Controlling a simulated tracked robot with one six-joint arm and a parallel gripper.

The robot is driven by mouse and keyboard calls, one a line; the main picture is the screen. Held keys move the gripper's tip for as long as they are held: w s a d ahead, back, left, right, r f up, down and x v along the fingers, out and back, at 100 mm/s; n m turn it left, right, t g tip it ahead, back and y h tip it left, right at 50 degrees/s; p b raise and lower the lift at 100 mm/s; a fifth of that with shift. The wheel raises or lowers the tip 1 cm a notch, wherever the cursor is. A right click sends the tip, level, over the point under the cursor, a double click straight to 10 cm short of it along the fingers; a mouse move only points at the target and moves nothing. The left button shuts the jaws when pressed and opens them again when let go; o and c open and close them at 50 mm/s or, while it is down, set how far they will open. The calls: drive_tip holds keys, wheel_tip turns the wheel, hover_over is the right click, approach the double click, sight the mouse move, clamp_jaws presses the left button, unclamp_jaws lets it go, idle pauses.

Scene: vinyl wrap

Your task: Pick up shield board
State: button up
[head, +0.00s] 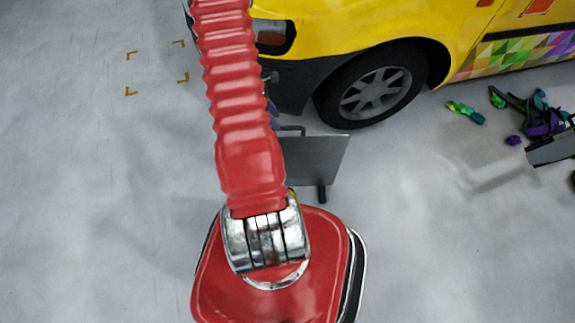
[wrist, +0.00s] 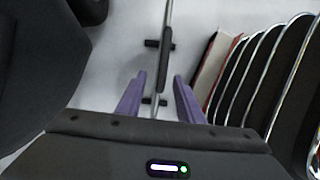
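The shield board (head: 318,160) is a grey upright panel with a handle on top and a dark foot. It stands on the floor beside the car's front wheel, and my arm hides its left part. In the wrist view the board (wrist: 169,18) is seen from above as a thin edge with a dark handle and dark feet. My gripper (wrist: 160,75) is open, with its two purple fingers apart on either side of the board's edge and handle. Gaps show on both sides. In the head view my arm mostly hides the gripper.
A yellow car (head: 345,25) stands close behind the board, with its front wheel (head: 378,95) near it. Colourful vinyl scraps (head: 540,115) and a dark flat object (head: 553,148) lie at right. Yellow corner marks (head: 131,91) outline clear floor at left.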

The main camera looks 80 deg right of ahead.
sight(288, 137)
idle(0.3)
drive_tip(key=shift+x, duration=4.3)
drive_tip(key=shift+a+x, duration=0.15)
drive_tip(key=shift+x, duration=1.15)
drive_tip(key=shift+a+x, duration=0.1)
drive_tip(key=shift+x, duration=1.15)
drive_tip(key=shift+c, duration=0.6)
clamp_jaws()
